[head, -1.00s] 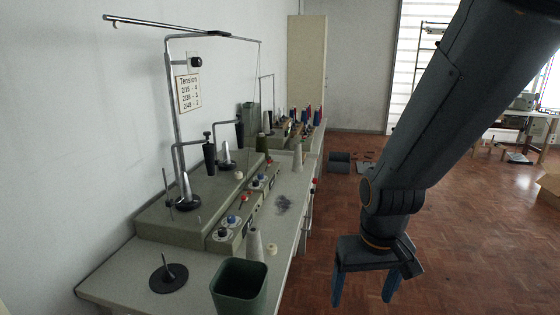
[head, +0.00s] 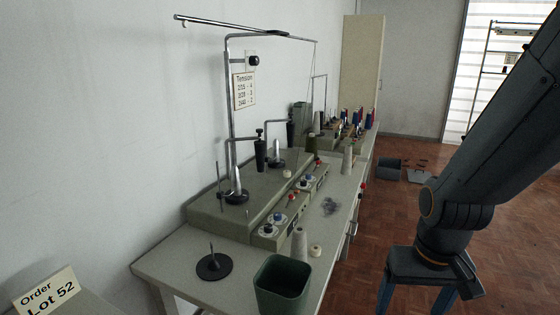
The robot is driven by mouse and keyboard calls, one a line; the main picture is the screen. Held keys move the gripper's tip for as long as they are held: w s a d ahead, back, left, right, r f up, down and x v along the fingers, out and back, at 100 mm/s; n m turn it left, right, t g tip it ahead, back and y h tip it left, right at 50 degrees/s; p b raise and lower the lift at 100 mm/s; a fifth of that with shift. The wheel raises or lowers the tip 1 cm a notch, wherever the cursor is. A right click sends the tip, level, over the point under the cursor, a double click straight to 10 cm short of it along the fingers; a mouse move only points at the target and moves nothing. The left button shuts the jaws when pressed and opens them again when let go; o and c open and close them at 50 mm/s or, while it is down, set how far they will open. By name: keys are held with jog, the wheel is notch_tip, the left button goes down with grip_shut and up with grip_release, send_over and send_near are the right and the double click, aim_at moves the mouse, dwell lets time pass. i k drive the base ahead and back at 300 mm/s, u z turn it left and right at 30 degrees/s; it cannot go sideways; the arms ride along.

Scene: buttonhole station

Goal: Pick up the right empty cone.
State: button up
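Two pale cones stand on the machine's top, one on the left black disc (head: 236,182) and one on the right black disc (head: 276,154); both look bare of thread. Another pale cone (head: 299,244) stands on the table behind the green bin, and a further one (head: 347,162) stands farther back along the table. I cannot tell for sure which is the right empty cone. My gripper (head: 417,297) hangs over the floor right of the table, away from every cone. Its blue fingers are apart with nothing seen between them; their tips are cut off below.
The green bin (head: 283,286) stands at the table's (head: 175,268) near edge. An "Order Lot 52" sign (head: 45,292) stands front left. The parquet floor (head: 400,215) right of the table is mostly open.

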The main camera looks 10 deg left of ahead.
aim_at(346, 163)
jog(key=z, duration=0.45)
jog(key=k, duration=0.55)
jog(key=z, duration=0.75)
jog(key=i, duration=2.65)
jog(key=u, duration=0.7)
jog(key=i, duration=1.5)
jog(key=u, duration=1.7)
jog(key=i, duration=0.95)
jog(key=u, duration=0.65)
